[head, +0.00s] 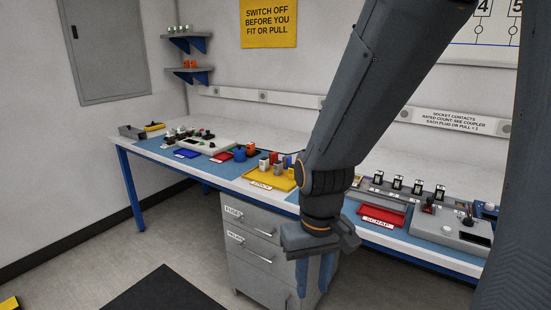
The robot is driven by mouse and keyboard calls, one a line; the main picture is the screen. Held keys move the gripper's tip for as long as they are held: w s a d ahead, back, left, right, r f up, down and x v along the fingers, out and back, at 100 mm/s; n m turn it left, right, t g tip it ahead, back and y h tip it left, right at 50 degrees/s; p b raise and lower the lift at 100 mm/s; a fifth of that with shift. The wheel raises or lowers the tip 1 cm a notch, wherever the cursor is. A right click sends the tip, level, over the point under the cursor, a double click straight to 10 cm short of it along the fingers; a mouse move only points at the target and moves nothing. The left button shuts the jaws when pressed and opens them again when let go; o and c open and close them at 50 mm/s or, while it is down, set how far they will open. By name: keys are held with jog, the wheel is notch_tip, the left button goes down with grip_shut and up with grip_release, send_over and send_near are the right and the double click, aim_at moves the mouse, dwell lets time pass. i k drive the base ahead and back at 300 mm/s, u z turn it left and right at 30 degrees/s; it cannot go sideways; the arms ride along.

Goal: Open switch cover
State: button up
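My gripper (314,276) hangs pointing down in front of the workbench, below the level of its top. Its two blue fingers are apart, with nothing seen between them. A grey control box (455,231) sits on the bench at the right, with a small red part (428,207) and a dark knob on top. A row of small dark-topped units (397,182) stands behind it and to its left. These parts are too small to tell which is the switch cover, or whether a cover is open or shut. My arm hides part of the bench middle.
A red scrap tray (381,216) lies right of my arm. A yellow tray (268,180) with several coloured parts lies to its left. A grey drawer cabinet (262,262) stands below the bench, behind my gripper. The floor at the left is mostly clear.

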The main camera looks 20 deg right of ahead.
aim_at(429, 201)
jog(key=z, duration=1)
jog(key=i, duration=1)
jog(key=z, duration=0.1)
